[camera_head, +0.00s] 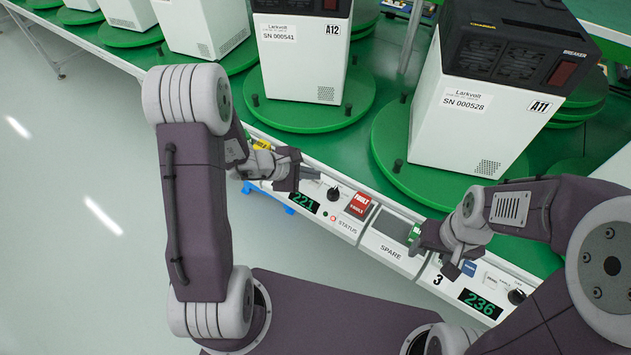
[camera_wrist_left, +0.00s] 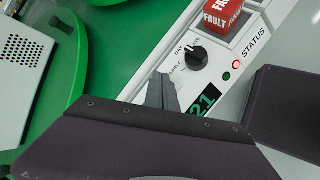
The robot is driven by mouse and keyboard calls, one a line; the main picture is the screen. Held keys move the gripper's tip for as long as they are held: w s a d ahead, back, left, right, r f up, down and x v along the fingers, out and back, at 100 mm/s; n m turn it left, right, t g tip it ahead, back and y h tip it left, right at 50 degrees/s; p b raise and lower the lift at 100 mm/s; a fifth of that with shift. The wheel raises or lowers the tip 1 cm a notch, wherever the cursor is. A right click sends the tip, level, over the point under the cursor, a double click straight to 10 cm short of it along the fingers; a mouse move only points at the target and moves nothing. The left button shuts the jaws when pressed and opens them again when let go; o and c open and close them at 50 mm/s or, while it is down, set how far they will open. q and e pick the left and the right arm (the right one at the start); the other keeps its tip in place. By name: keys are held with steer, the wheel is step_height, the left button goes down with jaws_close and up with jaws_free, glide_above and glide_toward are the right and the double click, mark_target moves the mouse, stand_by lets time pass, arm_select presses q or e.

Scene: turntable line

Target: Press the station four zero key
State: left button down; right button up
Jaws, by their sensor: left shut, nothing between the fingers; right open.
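A white control panel (camera_head: 345,226) in the head view carries a green-lit display reading 221 (camera_head: 304,203). A black knob (camera_head: 333,194) and a red FAULT block (camera_head: 358,205) are beside it. My left gripper (camera_head: 316,174) is shut and empty, over this panel's far edge, left of the knob. In the left wrist view, its fingertips (camera_wrist_left: 163,90) are close to the knob (camera_wrist_left: 195,57) and partly cover the display (camera_wrist_left: 207,100). No zero key or station number four shows; my left gripper hides part of the panel. My right gripper (camera_head: 458,268) is open over the panel marked 3.
A SPARE section (camera_head: 390,252) lies between the panels. White units A12 (camera_head: 303,60) and A11 (camera_head: 470,125) stand on green turntables behind. Open floor (camera_head: 80,180) is at left.

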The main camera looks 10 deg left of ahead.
mark_target(312, 183)
steer(key=shift+f, duration=0.1)
stand_by(0.5)
arm_select(q)
steer(key=shift+f+b, duration=0.4)
steer(key=shift+b, duration=0.3)
arm_select(e)
steer(key=shift+f, duration=0.6)
arm_select(q)
steer(key=shift+f+b, duration=0.45)
steer(key=shift+b, duration=0.15)
arm_select(e)
steer(key=shift+f, duration=0.6)
arm_select(q)
steer(key=shift+r, duration=0.1)
arm_select(e)
steer(key=shift+r, duration=0.1)
arm_select(q)
steer(key=shift+r+p, duration=0.6)
steer(key=shift+r, duration=0.15)
arm_select(e)
steer(key=shift+r, duration=0.45)
arm_select(q)
steer(key=shift+r, duration=0.1)
arm_select(e)
steer(key=shift+r, duration=0.1)
